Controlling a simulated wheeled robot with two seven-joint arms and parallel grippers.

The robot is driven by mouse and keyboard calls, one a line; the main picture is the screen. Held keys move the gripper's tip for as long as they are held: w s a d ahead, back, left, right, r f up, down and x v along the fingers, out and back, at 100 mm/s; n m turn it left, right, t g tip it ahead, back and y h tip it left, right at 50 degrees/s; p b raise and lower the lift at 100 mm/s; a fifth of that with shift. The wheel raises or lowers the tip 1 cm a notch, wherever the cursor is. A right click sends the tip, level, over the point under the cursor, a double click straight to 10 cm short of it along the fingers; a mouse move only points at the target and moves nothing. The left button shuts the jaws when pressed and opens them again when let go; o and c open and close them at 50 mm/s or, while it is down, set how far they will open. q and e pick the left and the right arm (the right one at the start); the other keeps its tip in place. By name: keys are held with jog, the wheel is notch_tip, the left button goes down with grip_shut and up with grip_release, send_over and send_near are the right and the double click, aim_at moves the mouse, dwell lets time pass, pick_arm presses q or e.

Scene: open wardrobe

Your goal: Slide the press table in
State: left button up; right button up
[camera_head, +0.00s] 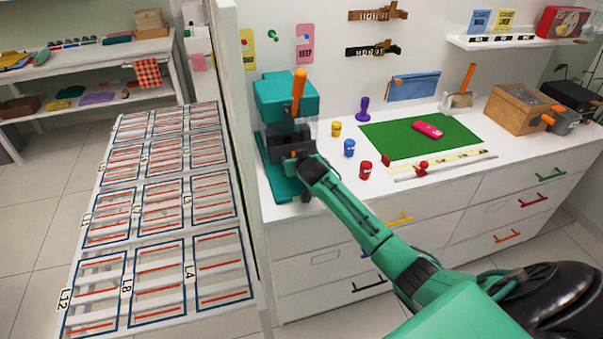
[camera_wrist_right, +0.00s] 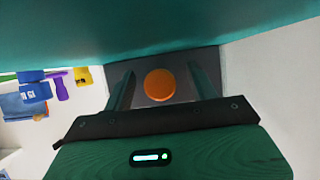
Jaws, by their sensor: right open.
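The teal press (camera_head: 285,97) with an orange lever (camera_head: 299,88) stands at the left end of the white counter. A dark grey block (camera_head: 287,134), which looks like the press table, sits under its head above the teal base. My right gripper (camera_head: 291,153) is at the front of this block and partly covers it. In the right wrist view, a round orange knob (camera_wrist_right: 159,85) shows in front of a dark grey face (camera_wrist_right: 186,64). My open right gripper (camera_wrist_right: 163,88) has one finger on each side of the knob; contact is not clear. My left gripper is not in view.
A white partition (camera_head: 238,130) stands close left of the press. Yellow (camera_head: 336,129), blue (camera_head: 349,148) and red (camera_head: 366,170) small pots stand to its right. A green mat (camera_head: 390,138) with a pink item (camera_head: 428,129) lies beyond them.

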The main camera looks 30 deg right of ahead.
jog(key=p+v, duration=0.4)
jog(key=shift+s+r+p, duration=0.15)
jog(key=shift+r+p, duration=0.1)
jog(key=shift+p, duration=0.05)
jog(key=shift+p+v, duration=1.1)
jog(key=shift+v, duration=0.1)
jog(key=shift+s+a+r+p, duration=0.15)
jog(key=shift+s+p, duration=0.15)
jog(key=shift+s, duration=0.3)
